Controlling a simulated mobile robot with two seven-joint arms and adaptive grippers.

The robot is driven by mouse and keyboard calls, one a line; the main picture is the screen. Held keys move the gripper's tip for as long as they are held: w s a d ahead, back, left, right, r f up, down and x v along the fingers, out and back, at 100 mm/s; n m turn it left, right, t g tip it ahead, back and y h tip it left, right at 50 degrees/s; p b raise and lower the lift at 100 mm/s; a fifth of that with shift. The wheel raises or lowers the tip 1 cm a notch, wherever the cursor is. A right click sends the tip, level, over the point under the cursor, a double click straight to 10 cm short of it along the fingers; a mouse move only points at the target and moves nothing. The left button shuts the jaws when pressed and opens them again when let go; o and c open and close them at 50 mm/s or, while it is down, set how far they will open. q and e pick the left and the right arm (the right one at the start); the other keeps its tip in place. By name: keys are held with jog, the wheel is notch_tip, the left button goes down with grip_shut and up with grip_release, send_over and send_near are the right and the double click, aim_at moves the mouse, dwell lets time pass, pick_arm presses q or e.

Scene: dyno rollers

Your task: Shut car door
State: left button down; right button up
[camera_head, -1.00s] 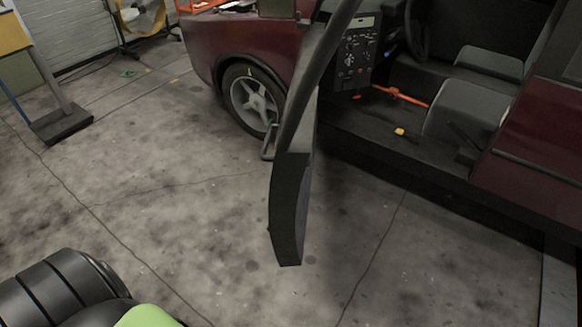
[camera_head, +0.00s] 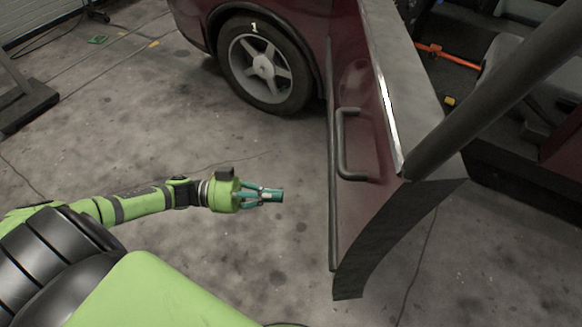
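The dark red car door (camera_head: 362,95) stands open, swung out from the car body, with its outer face turned toward the left. A dark bar handle (camera_head: 342,145) sits on that outer face. My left gripper (camera_head: 276,196) is left of the door and below the handle's level in the picture, pointing right toward the door. A clear gap of floor shows between its fingertips and the door. Its teal fingers look close together at the tips, with nothing seen between them. My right gripper is not in view.
The car's front wheel (camera_head: 264,66) is beyond the door. The car interior is open at the right, with an orange bar (camera_head: 446,54) inside. A dark stand base (camera_head: 24,104) is on the floor at far left. The concrete floor around my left arm is clear.

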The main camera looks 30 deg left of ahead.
pick_arm(q)
jog(key=p, duration=0.1)
send_near(343, 198)
jog(key=x, duration=0.3)
jog(key=p+x, duration=0.1)
jog(key=x, duration=0.2)
jog(key=shift+s+r, duration=0.1)
jog(key=shift+r, duration=0.15)
jog(key=shift+d, duration=0.5)
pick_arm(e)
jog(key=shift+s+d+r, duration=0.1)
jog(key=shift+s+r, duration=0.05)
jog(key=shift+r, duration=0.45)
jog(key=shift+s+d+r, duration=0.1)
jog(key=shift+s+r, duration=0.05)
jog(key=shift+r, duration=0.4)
pick_arm(q)
jog(key=shift+w, duration=0.25)
